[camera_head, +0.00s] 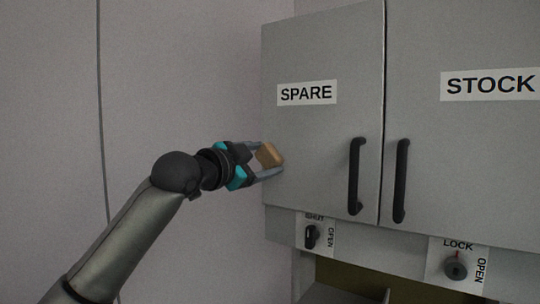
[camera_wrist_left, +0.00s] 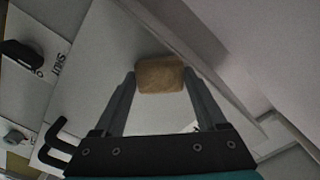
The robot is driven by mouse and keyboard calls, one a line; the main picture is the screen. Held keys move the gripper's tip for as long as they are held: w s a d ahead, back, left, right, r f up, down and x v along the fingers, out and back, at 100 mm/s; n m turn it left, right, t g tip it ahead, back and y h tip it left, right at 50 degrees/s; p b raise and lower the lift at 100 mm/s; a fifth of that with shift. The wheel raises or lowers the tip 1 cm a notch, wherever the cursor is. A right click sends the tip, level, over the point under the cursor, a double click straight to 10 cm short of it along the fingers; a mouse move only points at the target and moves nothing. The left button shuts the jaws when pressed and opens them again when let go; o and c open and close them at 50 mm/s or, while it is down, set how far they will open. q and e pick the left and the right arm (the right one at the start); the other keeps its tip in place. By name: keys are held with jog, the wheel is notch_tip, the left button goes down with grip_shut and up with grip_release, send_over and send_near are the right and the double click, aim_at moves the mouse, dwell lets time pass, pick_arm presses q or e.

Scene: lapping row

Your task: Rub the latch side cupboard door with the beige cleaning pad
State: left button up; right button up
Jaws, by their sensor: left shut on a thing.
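The beige cleaning pad (camera_head: 269,155) is a small tan block held between the fingertips of my left gripper (camera_head: 271,159). It also shows in the left wrist view (camera_wrist_left: 160,76), with a finger on each side. The pad overlaps the left edge of the grey cupboard door labelled SPARE (camera_head: 318,135), about halfway up. I cannot tell whether it touches the door. A second grey door labelled STOCK (camera_head: 460,150) is on the right. My right gripper is not in view.
Black vertical handles stand on the SPARE door (camera_head: 354,176) and the STOCK door (camera_head: 401,181). Below are a black latch (camera_head: 311,236) marked SHUT and OPEN, and a round knob (camera_head: 456,267) marked LOCK and OPEN. Plain wall (camera_head: 180,80) lies left of the cupboard.

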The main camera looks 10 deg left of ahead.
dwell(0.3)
pick_arm(q)
jog(key=shift+s+a+f, duration=0.1)
jog(key=shift+s+a, duration=0.05)
jog(key=shift+s, duration=0.1)
jog(key=b+v, duration=0.1)
jog(key=v, duration=0.3)
jog(key=shift+s, duration=0.1)
jog(key=shift+s+b, duration=0.35)
jog(key=shift+s, duration=0.15)
jog(key=shift+s, duration=0.1)
jog(key=shift+s+b, duration=0.4)
jog(key=shift+s, duration=0.8)
